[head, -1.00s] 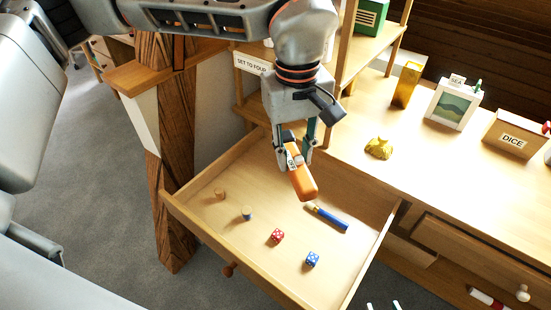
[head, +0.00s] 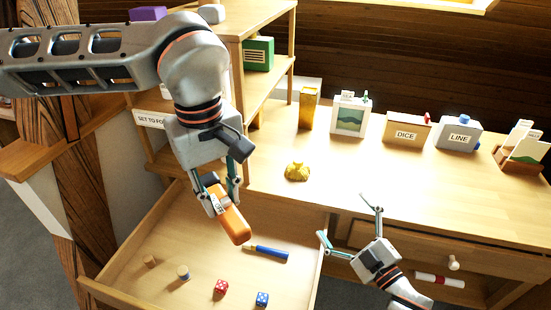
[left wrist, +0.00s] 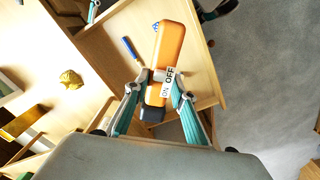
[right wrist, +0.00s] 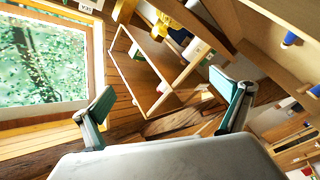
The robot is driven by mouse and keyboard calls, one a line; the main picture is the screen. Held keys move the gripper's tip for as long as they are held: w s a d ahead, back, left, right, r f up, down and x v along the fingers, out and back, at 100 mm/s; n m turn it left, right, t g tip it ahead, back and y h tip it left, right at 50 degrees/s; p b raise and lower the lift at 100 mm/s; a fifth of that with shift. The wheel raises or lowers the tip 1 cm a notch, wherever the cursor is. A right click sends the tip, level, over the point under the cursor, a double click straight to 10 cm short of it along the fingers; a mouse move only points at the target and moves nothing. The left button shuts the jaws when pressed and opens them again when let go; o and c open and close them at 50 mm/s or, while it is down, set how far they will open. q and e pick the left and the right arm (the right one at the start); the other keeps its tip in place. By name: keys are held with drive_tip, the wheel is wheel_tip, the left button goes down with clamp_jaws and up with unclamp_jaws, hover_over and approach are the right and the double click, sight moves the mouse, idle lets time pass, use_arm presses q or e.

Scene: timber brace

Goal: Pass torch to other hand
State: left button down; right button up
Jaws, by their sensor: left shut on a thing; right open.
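The torch is orange with a dark end and a white ON/OFF label. In the head view the torch (head: 234,226) hangs tilted above the open drawer. My left gripper (head: 222,190) is shut on it around the label, and the left wrist view shows the torch (left wrist: 173,50) between the fingers with its orange end sticking out. My right gripper (head: 347,228) is open and empty to the right of the torch, in front of the desk edge and clearly apart from it. In the right wrist view the open fingers (right wrist: 168,108) have nothing between them.
The open drawer (head: 130,285) holds a blue-handled tool (head: 266,251), a red die (head: 221,287), a blue die (head: 262,299) and two small pegs. A yellow lump (head: 297,171) lies on the desk. A DICE box (head: 407,128) and other containers stand along the back. Shelves rise behind my left arm.

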drive_tip(key=w+a+r+n+g+y, duration=0.2)
drive_tip(key=a+r+n+y, duration=0.7)
drive_tip(key=r, duration=0.3)
drive_tip(key=m+g+h, duration=0.7)
drive_tip(key=m+g, duration=1.4)
drive_tip(key=m, duration=1)
approach(229, 209)
drive_tip(key=x, duration=1)
